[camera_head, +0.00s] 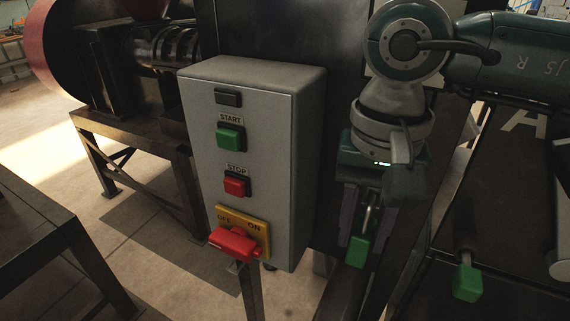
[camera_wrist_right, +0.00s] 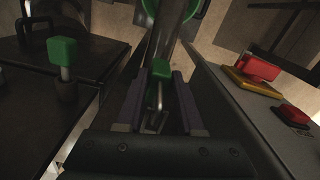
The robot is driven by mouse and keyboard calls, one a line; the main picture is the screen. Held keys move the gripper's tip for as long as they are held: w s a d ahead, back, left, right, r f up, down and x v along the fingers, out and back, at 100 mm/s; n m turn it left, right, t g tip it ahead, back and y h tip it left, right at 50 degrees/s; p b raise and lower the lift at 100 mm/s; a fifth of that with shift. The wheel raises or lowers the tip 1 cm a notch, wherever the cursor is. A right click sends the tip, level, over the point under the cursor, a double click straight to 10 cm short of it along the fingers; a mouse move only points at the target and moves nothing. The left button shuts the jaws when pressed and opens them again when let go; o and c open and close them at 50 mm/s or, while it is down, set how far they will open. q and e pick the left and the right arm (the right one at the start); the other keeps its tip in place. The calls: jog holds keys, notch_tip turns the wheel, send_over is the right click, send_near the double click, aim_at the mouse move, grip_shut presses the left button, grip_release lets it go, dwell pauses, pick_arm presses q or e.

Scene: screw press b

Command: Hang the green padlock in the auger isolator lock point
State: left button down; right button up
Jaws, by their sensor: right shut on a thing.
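A green padlock (camera_head: 358,250) hangs below my right gripper (camera_head: 360,218), which is shut on its metal shackle, green body pointing down. In the right wrist view the padlock (camera_wrist_right: 160,70) shows between the purple-padded fingers (camera_wrist_right: 158,103). The auger isolator is a red handle (camera_head: 235,243) on a yellow OFF/ON plate (camera_head: 243,222), low on the grey control box (camera_head: 268,130). The gripper and padlock are apart from it, to the right of the box. The isolator handle also shows in the right wrist view (camera_wrist_right: 259,68). I cannot make out the lock hole. My left gripper is not in view.
A second green block with a metal stem (camera_head: 467,284) is at the lower right, in front of dark machinery. The box carries a green START button (camera_head: 230,138) and a red STOP button (camera_head: 235,186). A dark table (camera_head: 38,240) stands at left.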

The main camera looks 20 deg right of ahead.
grip_shut()
dwell(0.6)
jog(key=o, duration=0.7)
grip_release()
